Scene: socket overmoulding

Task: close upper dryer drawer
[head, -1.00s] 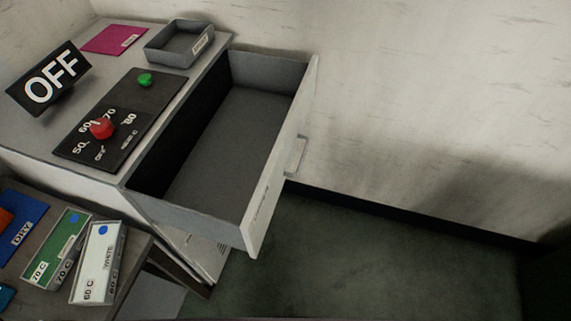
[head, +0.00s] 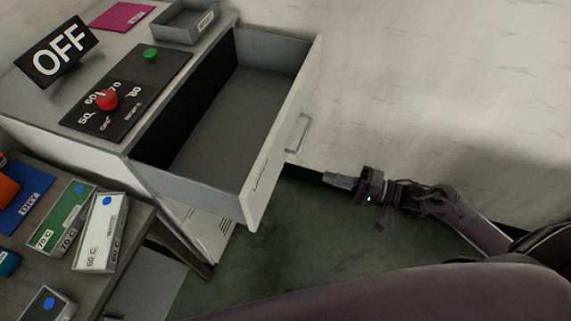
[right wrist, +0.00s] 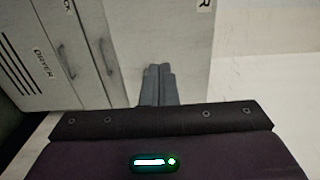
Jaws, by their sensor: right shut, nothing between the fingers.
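The upper dryer drawer (head: 287,130) stands pulled out from the white dryer cabinet, and its grey inside looks empty. Its front has a grey bar handle (head: 298,134). My right gripper (head: 328,178) is shut and empty, to the right of and below the drawer front in the head view, apart from the handle. In the right wrist view the shut fingers (right wrist: 158,85) point at white cabinet fronts with dark handles and a "DRYER" label (right wrist: 43,65). My left gripper is not in view.
On the dryer top are an "OFF" sign (head: 57,53), a control panel with a red knob (head: 107,99) and a grey tray (head: 185,21). A table with labelled boxes (head: 101,232) stands at lower left. The floor right of the dryer is clear.

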